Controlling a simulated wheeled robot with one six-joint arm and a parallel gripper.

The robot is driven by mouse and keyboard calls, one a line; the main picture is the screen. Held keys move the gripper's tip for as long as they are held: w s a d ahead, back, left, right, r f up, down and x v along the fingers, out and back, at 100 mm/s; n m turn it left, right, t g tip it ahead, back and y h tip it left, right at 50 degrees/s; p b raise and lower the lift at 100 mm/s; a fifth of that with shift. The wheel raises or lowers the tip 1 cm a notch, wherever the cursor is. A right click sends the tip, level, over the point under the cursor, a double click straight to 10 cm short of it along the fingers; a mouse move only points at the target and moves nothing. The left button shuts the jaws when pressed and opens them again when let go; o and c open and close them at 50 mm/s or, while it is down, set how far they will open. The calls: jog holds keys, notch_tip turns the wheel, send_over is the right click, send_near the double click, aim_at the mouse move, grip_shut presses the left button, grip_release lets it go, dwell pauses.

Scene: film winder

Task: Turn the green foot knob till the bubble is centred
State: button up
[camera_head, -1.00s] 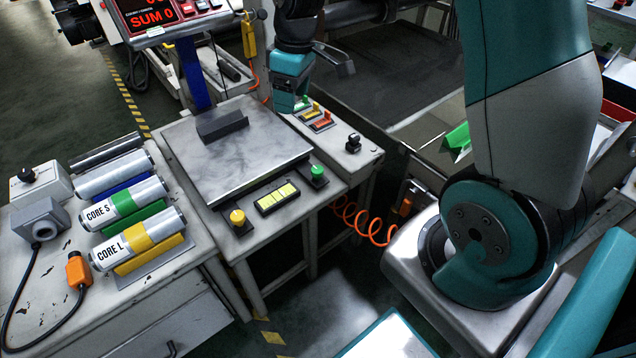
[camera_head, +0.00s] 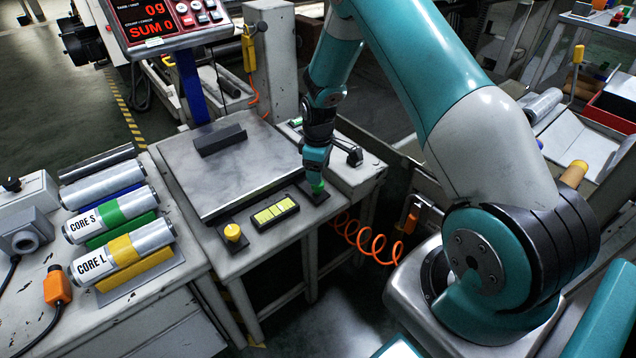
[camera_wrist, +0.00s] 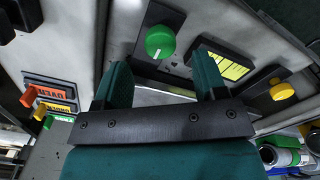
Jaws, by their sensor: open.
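The green foot knob (camera_head: 317,186) stands on a dark plate at the front right corner of the scale. In the wrist view the round green knob (camera_wrist: 160,42) with a white mark lies ahead of and between my fingertips. My gripper (camera_head: 315,172) points down just over the knob in the head view. In the wrist view my gripper (camera_wrist: 161,70) is open, its fingers apart and holding nothing. The yellow-green level vial (camera_head: 274,213) sits left of the knob in a black frame and also shows in the wrist view (camera_wrist: 229,66). I cannot make out its bubble.
A yellow knob (camera_head: 233,232) stands at the scale's front left corner. The scale plate (camera_head: 240,175) carries a dark block. A switch box with orange, yellow and green switches (camera_wrist: 45,110) is close by. Cores lie on the left bench. An orange coiled cable (camera_head: 370,240) hangs below right.

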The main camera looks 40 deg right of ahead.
aim_at(317, 188)
jog(key=shift+f, duration=2.3)
jog(key=shift+c, duration=0.2)
jog(key=c, duration=0.9)
